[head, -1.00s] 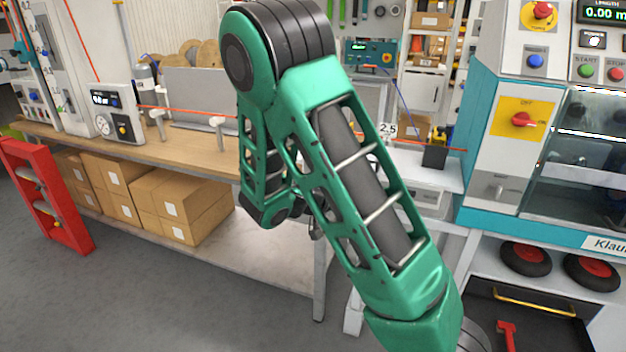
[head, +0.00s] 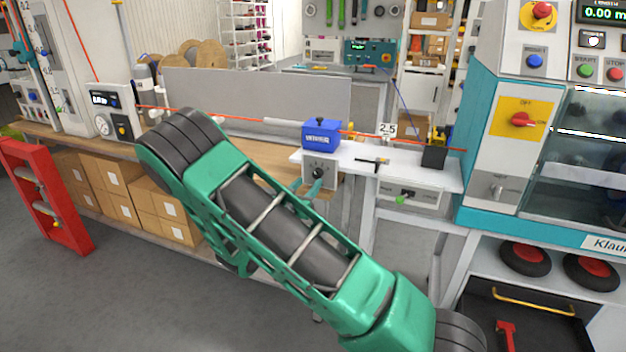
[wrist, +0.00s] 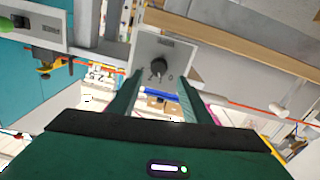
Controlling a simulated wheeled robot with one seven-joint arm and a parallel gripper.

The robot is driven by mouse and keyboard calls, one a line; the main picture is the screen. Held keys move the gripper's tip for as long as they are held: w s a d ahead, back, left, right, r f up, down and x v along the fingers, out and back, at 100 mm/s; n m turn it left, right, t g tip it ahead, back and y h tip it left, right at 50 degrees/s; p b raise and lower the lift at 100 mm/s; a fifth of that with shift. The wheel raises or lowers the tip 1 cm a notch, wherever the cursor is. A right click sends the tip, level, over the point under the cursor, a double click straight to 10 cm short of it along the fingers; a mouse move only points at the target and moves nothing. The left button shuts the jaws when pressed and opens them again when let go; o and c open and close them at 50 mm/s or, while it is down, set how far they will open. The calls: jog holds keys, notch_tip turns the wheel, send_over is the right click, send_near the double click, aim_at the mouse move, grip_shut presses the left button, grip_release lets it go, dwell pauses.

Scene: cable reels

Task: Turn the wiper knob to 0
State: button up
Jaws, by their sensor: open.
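The wiper knob (head: 319,172) is a small black dial on a grey panel (head: 309,179) under the blue wiper box (head: 321,135). In the wrist view, which looks upside down, the knob (wrist: 158,67) faces me, with a 0 mark (wrist: 171,77) beside it. The exact pointer setting is too small to read surely. My gripper (wrist: 157,86) is open, its two fingers apart on either side of the knob's line, with nothing held. In the head view, my gripper (head: 314,187) is just in front of the panel, below the knob; contact cannot be told.
An orange cable (head: 240,118) runs through the blue box along the bench. A second panel with a green knob (head: 400,199) is to the right, before the teal machine (head: 474,150). Cardboard boxes (head: 165,212) are under the bench.

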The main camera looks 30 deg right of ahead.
aim_at(315, 175)
jog(key=shift+x, duration=2.75)
